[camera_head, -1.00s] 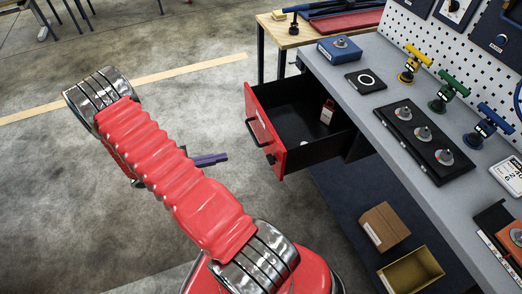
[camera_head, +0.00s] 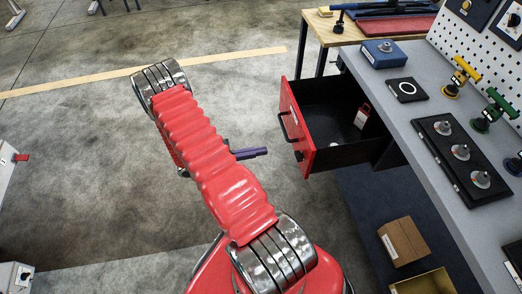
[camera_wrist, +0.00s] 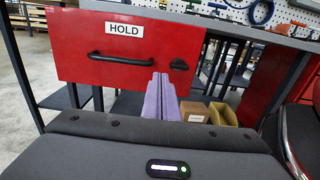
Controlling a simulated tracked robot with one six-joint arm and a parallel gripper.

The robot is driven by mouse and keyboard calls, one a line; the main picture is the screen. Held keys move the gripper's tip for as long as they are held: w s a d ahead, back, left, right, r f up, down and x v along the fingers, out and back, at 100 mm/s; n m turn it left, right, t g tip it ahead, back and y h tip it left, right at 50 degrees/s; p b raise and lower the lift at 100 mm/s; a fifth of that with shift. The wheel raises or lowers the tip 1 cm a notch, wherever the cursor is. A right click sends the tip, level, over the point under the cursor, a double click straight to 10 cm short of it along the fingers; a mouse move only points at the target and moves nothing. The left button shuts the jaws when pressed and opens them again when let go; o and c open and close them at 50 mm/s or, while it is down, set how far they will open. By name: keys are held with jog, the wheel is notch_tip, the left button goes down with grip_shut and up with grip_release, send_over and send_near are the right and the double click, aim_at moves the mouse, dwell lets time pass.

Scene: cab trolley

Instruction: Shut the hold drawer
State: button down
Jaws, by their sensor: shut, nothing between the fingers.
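The hold drawer (camera_head: 304,135) stands pulled out from under the grey bench, with its red front facing my arm. In the wrist view its red front (camera_wrist: 75,61) carries a white HOLD label, a black bar handle (camera_wrist: 121,58) and a small black knob. Inside the drawer are a red and white tag (camera_head: 362,116) and a small pale item. My gripper (camera_head: 265,151) has purple fingers, shut and empty, to the left of the drawer front in the head view. In the wrist view my gripper (camera_wrist: 160,78) overlaps the front's lower right part; I cannot tell contact.
The grey bench (camera_head: 409,116) holds a blue box, a black plate with several knobs, and coloured valve handles. A cardboard box (camera_head: 404,241) and a yellow bin (camera_head: 425,283) sit on the lower shelf. Floor left of the drawer is clear.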

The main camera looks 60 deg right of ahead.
aim_at(300, 144)
jog(key=x, duration=1.2)
jog(key=shift+s+d, duration=0.1)
jog(key=shift+s, duration=0.05)
